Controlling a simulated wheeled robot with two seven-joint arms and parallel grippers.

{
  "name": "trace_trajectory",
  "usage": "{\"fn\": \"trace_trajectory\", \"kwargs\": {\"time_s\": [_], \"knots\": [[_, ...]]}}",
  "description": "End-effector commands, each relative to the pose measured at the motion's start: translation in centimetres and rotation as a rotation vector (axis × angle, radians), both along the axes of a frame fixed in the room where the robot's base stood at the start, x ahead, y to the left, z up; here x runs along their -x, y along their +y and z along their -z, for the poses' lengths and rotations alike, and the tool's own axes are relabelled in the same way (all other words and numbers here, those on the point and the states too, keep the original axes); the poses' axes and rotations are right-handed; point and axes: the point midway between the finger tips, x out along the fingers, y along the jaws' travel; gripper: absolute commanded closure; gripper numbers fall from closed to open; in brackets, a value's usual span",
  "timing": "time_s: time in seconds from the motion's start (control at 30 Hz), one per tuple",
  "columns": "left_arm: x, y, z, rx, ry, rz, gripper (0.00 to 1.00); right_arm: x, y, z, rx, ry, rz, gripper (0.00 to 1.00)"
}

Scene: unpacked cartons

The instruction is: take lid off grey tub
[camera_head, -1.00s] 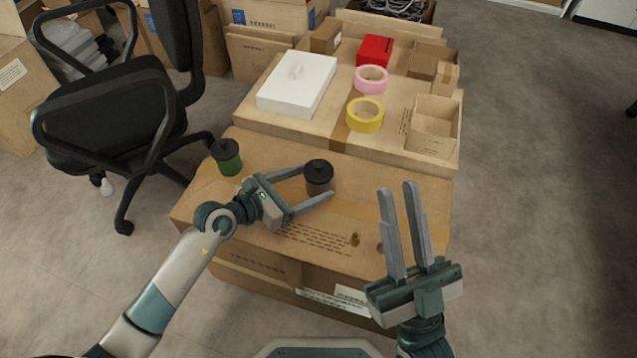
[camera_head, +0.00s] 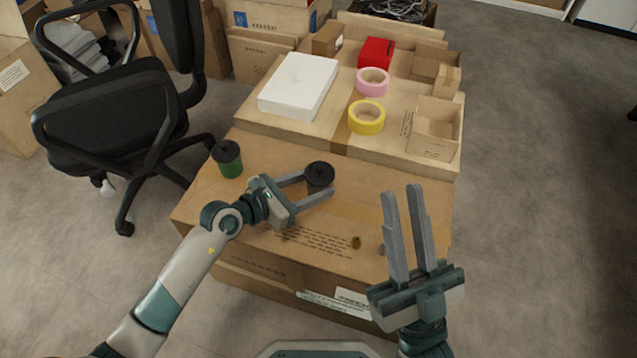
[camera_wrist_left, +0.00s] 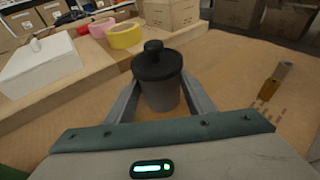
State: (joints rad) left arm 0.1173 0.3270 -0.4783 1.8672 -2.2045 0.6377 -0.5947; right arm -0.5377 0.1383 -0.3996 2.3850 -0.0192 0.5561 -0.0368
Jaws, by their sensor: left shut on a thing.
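The grey tub (camera_wrist_left: 161,95) stands upright on the front carton, with its black knobbed lid (camera_head: 319,173) on top; the lid also shows in the left wrist view (camera_wrist_left: 156,63). My left gripper (camera_head: 319,186) is shut on the grey tub, one finger on each side of its body below the lid. In the head view the fingers hide much of the tub's body. My right gripper (camera_head: 402,191) points away from me above the carton's right front part, its fingers apart and nothing between them.
A green tub (camera_head: 230,164) with a black lid stands at the front carton's (camera_head: 225,205) left. Behind are a white box (camera_head: 298,86), yellow tape (camera_head: 366,118), pink tape (camera_head: 373,82) and a red box (camera_head: 377,53). An office chair (camera_head: 105,110) stands left.

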Motion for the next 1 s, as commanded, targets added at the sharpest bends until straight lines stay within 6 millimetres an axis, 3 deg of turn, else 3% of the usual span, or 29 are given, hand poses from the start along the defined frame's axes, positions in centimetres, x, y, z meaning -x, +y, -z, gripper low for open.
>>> {"fn": "trace_trajectory", "kwargs": {"time_s": [0.23,0.4,0.6,1.0], "knots": [[0.0,0.0,-0.5,0.002,-0.001,0.000,0.77,0.0,0.1,-0.1,0.003,0.006,-0.001,0.80],[0.0,0.0,-1.9,0.001,-0.004,0.000,0.77,-0.2,0.5,0.2,0.017,0.051,-0.008,0.80],[0.2,-0.2,-4.8,0.002,-0.002,0.001,0.77,0.4,2.4,3.9,0.068,0.249,-0.048,0.80],[4.5,-4.1,-8.0,0.004,-0.001,0.002,0.77,-2.8,2.6,10.2,0.190,0.613,-0.054,0.80]]}}
